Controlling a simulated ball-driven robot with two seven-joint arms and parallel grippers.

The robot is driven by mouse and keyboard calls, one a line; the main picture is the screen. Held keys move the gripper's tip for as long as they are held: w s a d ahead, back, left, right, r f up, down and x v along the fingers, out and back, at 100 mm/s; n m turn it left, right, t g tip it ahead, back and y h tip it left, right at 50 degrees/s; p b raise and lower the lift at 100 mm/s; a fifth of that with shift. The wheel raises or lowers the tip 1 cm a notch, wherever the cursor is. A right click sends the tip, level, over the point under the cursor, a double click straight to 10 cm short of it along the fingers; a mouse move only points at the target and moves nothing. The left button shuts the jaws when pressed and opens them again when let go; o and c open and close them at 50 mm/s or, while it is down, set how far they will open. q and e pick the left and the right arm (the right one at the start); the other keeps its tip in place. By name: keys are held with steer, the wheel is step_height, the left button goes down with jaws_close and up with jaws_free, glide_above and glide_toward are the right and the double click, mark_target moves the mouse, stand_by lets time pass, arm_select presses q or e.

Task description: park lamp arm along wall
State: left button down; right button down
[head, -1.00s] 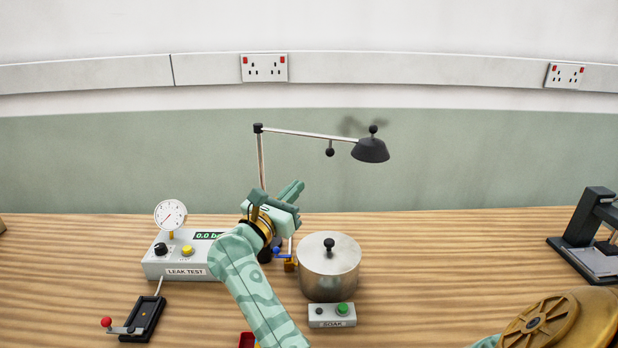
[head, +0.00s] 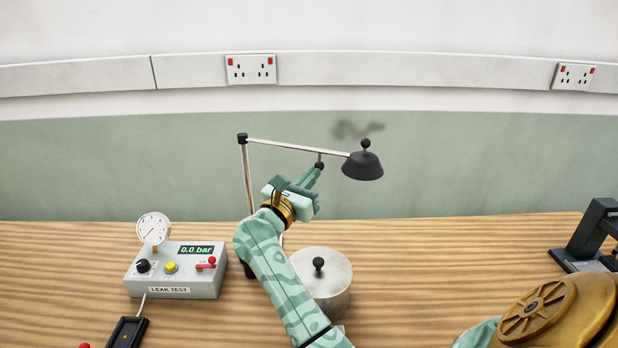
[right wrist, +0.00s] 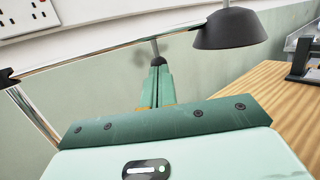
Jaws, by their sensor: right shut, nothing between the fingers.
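The lamp has an upright post (head: 247,180) behind the leak tester and a thin metal lamp arm (head: 290,145) reaching right from its top. A black shade (head: 362,167) with a ball on top hangs at the arm's end. My left gripper is not in view.
A leak tester (head: 180,270) with a gauge stands left on the wooden bench (head: 430,240). A lidded metal pot (head: 335,270) stands partly behind my forearm. A dark device (head: 590,235) stands far right. The green wall (head: 100,160) is behind the lamp.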

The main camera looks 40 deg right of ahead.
mark_target(321, 164)
steer(key=d+n+t, duration=0.1)
steer(key=w+d+n+t+y+p, duration=0.1)
steer(key=d+t, duration=0.1)
steer(key=shift+w+d+r, duration=0.1)
steer(key=shift+d+r, duration=0.1)
steer(key=shift+d, duration=0.05)
steer(key=d, duration=0.1)
steer(key=w+t, duration=0.1)
steer(key=d+y, duration=0.1)
steer(key=shift+w+d+f+n+t, duration=0.2)
steer(key=shift+d+f+n+t, duration=0.1)
steer(key=shift+n, duration=0.1)
steer(key=shift+w+d, duration=0.15)
steer(key=shift+w, duration=0.2)
steer(key=shift+r, duration=0.1)
steer(key=shift+s, duration=0.15)
